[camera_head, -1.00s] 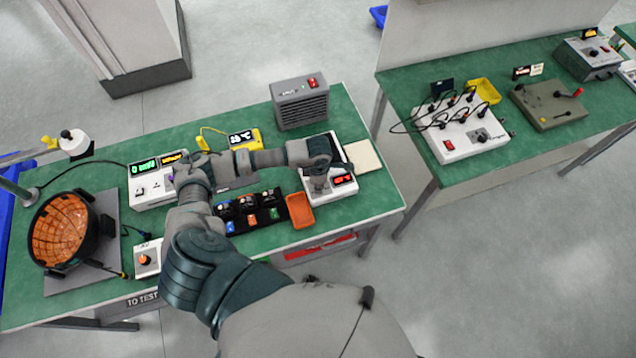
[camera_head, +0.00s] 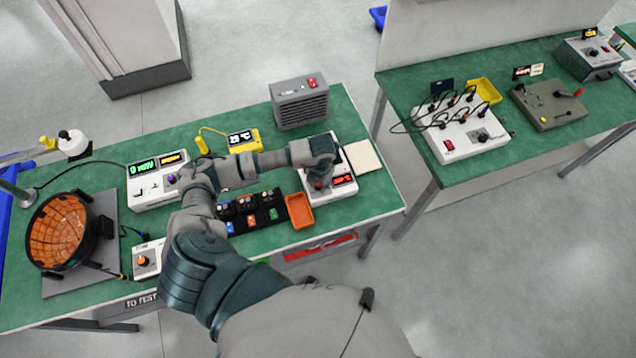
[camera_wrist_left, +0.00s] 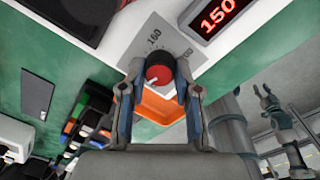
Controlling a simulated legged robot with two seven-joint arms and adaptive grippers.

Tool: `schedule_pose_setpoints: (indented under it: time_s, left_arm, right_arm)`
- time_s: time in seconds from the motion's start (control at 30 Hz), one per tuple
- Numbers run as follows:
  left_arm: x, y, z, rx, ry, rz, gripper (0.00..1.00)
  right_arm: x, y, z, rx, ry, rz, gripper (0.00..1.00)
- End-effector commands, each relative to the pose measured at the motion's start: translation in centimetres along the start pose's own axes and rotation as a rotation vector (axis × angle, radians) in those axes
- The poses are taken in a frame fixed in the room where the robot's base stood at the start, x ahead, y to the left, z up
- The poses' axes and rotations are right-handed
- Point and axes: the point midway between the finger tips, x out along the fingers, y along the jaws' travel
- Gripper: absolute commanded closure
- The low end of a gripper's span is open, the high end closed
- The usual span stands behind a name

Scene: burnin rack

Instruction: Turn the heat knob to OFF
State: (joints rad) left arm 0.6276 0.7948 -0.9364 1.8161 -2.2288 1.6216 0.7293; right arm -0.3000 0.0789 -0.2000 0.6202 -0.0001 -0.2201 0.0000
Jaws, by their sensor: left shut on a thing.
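The heat knob (camera_wrist_left: 158,75) is red with a dark rim and sits on the white face of the heat unit (camera_head: 338,190). The red display (camera_wrist_left: 220,14) reads 150. My left gripper (camera_wrist_left: 158,84) is shut on the knob, one finger on each side. In the head view my left gripper (camera_head: 318,182) is over the heat unit and hides the knob. At the right of the wrist view a grey arm end with finger-like parts (camera_wrist_left: 268,98) shows, probably my right gripper; its opening is unclear.
An orange tray (camera_head: 300,212) and a black rack (camera_head: 268,218) of small coloured parts are left of the heat unit. A grey fan box (camera_head: 300,104) stands behind it. A pale pad (camera_head: 363,156) lies to its right. A second bench (camera_head: 455,70) stands further right.

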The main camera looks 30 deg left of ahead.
Motion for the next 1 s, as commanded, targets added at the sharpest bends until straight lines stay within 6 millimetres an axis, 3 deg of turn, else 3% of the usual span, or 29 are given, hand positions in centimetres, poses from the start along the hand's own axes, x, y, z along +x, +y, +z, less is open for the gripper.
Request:
schedule_pose_setpoints:
  time_s: [0.6,1.0]
  left_arm:
    - [-0.1,0.1,0.3,-0.549,0.022,0.000,1.00]
    - [-0.2,0.1,0.4,-0.732,0.027,-0.001,1.00]
  right_arm:
    - [-1.1,-0.1,-0.2,0.001,0.002,-0.001,0.60]
    - [-1.6,0.2,-0.2,-0.001,0.002,0.003,0.60]
